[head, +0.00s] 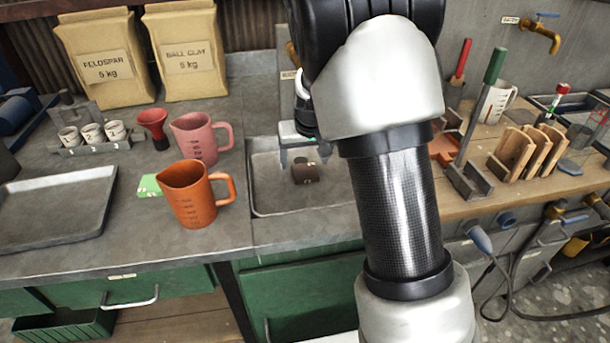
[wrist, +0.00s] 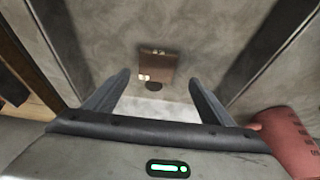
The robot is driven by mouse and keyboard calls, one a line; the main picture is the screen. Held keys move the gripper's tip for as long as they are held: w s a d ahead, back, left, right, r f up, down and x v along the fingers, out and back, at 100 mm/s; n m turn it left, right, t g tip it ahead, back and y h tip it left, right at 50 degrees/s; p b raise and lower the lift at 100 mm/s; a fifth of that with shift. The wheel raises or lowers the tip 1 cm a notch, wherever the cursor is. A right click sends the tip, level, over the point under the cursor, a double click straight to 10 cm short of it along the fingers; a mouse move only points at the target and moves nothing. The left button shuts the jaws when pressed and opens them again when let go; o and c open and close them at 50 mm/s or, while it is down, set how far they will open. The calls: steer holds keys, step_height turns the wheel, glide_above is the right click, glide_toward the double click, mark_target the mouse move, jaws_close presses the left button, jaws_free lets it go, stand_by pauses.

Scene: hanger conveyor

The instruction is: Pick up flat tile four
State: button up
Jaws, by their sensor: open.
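A small brown, flat tile-like piece with pale marks (head: 306,173) lies in the grey sink basin (head: 262,197). Its marks are too small to read as a number. In the wrist view the brown piece (wrist: 157,64) lies ahead, between the lines of my two fingers, with a dark round spot at its near edge. My gripper (head: 304,160) is open and empty above the basin, and its fingers (wrist: 159,80) stand apart from the piece in the wrist view. My arm hides the right part of the basin in the head view.
An orange jug (head: 190,197), a pink jug (head: 196,140) and a green piece (head: 149,186) stand left of the basin. An empty grey tray (head: 55,212) lies farther left. Wooden boards in a rack (head: 522,155) stand at the right. The basin walls surround the brown piece.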

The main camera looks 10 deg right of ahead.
mark_target(305, 172)
steer(key=x, duration=0.1)
steer(key=b+x, duration=0.1)
steer(key=x, duration=0.3)
steer(key=shift+s+d+f+b, duration=0.15)
steer(key=shift+d+b, duration=0.15)
steer(key=shift+d, duration=0.05)
steer(key=c, duration=1.3)
steer(key=shift+c, duration=0.2)
